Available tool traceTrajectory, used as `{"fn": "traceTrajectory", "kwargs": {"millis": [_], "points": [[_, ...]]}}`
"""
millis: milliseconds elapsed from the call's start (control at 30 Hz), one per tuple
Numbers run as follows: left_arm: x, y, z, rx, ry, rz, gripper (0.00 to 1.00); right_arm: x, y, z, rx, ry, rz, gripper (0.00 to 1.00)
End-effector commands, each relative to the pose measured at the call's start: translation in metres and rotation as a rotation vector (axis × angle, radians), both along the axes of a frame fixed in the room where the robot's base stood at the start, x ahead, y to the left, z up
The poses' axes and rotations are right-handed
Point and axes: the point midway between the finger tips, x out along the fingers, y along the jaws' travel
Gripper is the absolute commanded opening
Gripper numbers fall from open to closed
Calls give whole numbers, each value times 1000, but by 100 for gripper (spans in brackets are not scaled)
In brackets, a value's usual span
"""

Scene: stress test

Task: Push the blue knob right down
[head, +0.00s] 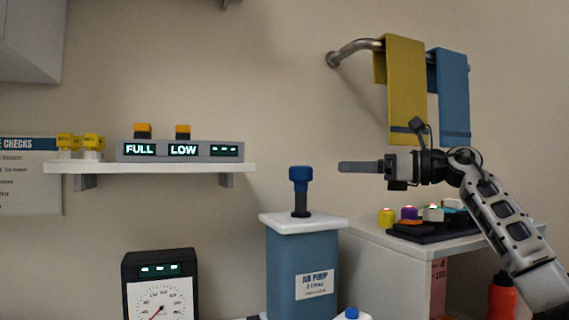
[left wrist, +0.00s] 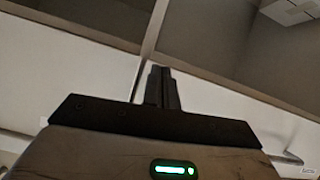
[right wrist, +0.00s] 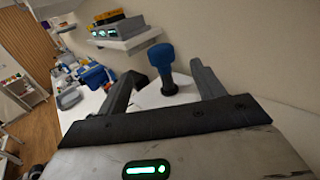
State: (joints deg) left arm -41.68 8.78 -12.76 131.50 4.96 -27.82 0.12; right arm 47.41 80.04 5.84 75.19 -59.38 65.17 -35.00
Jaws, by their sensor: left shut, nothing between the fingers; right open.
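The blue knob (head: 300,178) stands upright on a dark stem on the white top of the blue air pump box (head: 283,275). A clear length of stem shows under the knob. In the right wrist view the knob (right wrist: 161,57) appears between my open fingers, beyond them. My right gripper (head: 342,167) is to the right of the knob at about its height, pointing left, apart from it and empty. It also shows in the right wrist view (right wrist: 164,68). My left gripper (left wrist: 161,70) is shut and empty in the left wrist view, pointing at wall and ceiling edges.
A white shelf (head: 150,168) with a display unit (head: 180,151) reading FULL and LOW is at left. A dial gauge (head: 160,285) stands below. At right, a white counter (head: 385,245) holds a dark tray (head: 435,230) of coloured items. Towels (head: 406,95) hang above.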

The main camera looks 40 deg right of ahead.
Motion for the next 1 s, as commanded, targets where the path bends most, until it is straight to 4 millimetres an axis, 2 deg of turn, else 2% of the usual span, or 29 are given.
{"fn": "traceTrajectory", "kwargs": {"millis": [33, 267, 400, 600, 800, 1000], "points": [[-2, 0, 7, -1, 11, 1, 0, 9, 6, 6, 2, -1, 4, 68], [-5, -1, 17, -12, 43, 12, 0, 54, 30, 7, 4, -3, 7, 68], [1, 0, 23, -14, 44, 16, 0, 80, 43, 6, 3, -2, 5, 68], [2, 1, 25, -14, 51, 20, 0, 109, 57, 3, 4, 0, 2, 68], [1, 2, 24, -13, 60, 21, 0, 121, 63, 1, 1, 0, 1, 68], [1, 2, 23, -14, 59, 22, 0, 122, 64, 0, 1, 0, 0, 68]]}}
